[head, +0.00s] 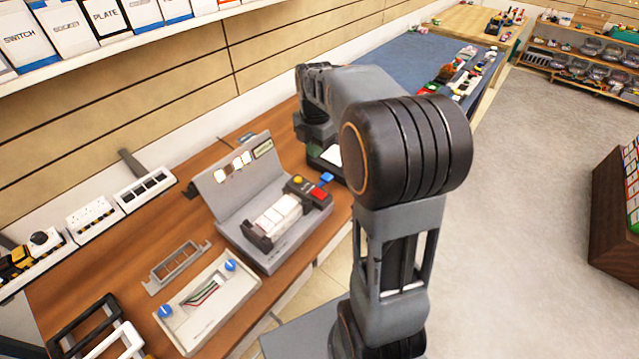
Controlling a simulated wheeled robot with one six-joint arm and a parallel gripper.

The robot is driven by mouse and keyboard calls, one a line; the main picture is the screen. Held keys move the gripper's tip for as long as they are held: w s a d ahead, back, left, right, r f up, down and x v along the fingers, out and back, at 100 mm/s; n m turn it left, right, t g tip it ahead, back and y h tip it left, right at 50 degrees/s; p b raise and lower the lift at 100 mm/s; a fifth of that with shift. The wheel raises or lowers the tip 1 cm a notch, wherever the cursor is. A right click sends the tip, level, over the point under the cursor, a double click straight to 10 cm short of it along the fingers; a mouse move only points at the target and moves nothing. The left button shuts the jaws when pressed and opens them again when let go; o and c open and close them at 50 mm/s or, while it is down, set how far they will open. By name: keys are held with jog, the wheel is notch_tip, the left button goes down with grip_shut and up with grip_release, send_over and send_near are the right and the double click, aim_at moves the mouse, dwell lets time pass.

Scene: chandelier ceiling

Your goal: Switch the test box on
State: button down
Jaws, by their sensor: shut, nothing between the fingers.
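The test box seems to be the grey case (285,247) with its lid (235,175) standing open, in the middle of the bench. A row of white modules (278,220) lies in it. At its right end sits a dark block with a yellow button (298,179), a red part (318,194) and a blue part (327,178). I cannot tell the switch's position. Pale and orange-tinted rectangles show on the lid. My arm rises at the right, and its wrist hangs behind and right of the case. My gripper's fingers are hidden behind my own arm.
A white panel with blue knobs and wires (208,305) and a grey frame (180,265) lie at the front left of the wooden bench (130,240). White socket units (92,215) line the wall. A dark device (322,150) is partly behind my arm. Open floor (530,200) lies right.

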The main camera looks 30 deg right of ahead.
aim_at(317, 191)
jog(key=shift+n, duration=0.4)
jog(key=shift+f, duration=0.1)
notch_tip(317, 191, down, 14)
jog(key=shift+r+p, duration=0.1)
jog(key=shift+p, duration=0.2)
dwell(0.3)
dwell(0.5)
jog(key=shift+a, duration=0.15)
jog(key=shift+s+d, duration=0.15)
jog(key=shift+d, duration=0.05)
